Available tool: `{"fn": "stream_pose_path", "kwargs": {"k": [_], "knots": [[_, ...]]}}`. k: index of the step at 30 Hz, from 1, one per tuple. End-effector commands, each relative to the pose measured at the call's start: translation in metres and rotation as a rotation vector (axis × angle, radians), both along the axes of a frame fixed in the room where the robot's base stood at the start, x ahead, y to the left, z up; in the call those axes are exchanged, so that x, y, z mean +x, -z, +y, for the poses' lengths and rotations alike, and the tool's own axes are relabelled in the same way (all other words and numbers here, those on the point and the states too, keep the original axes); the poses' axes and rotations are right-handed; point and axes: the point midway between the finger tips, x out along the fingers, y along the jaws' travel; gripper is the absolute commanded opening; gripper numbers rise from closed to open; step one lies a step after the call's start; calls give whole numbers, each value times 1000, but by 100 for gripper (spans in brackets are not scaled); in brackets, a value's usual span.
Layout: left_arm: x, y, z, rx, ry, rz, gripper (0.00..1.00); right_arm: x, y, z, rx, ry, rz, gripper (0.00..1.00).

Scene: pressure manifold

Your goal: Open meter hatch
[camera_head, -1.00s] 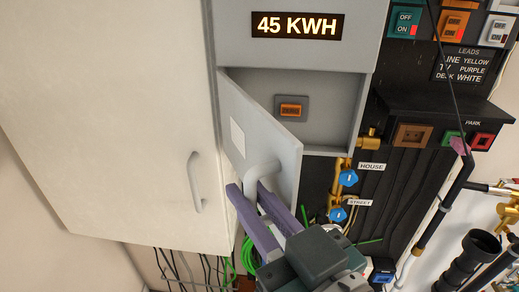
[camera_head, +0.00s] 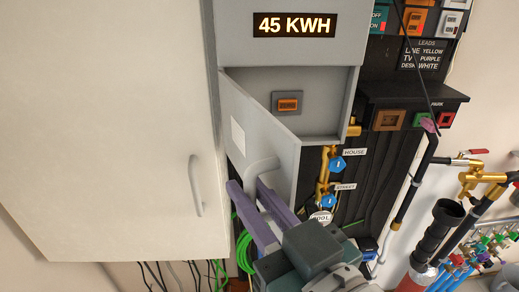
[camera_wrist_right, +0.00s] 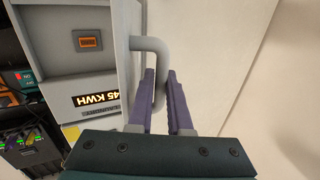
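The grey meter hatch (camera_head: 270,125) stands swung open to the left of its meter box, hinged on the left side. Inside the box is an orange switch (camera_head: 288,104); the box's display (camera_head: 295,25) reads 45 KWH. My right gripper (camera_head: 248,192) is at the hatch's curved grey handle (camera_head: 263,167), with its purple fingers on both sides of it. In the right wrist view the handle (camera_wrist_right: 150,44) runs down between the fingers (camera_wrist_right: 161,80); they look closed around it. My left gripper is not in view.
A large white cabinet (camera_head: 110,130) with its own handle (camera_head: 195,185) stands close on the left. Brass valves with blue knobs (camera_head: 337,164) are to the right of the hatch. Green cable (camera_head: 244,250) hangs below. Pipes (camera_head: 470,180) fill the right side.

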Motion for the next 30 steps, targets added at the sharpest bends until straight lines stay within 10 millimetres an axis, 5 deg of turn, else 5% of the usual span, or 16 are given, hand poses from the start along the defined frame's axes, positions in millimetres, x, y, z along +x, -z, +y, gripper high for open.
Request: {"fn": "stream_pose_path", "kwargs": {"k": [4,14,30], "knots": [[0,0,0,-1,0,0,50,1,2,-1,-4,3,5,29],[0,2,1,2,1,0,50,-4,2,-3,-3,1,3,29],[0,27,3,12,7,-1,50,-77,4,-48,-4,1,5,29]]}}
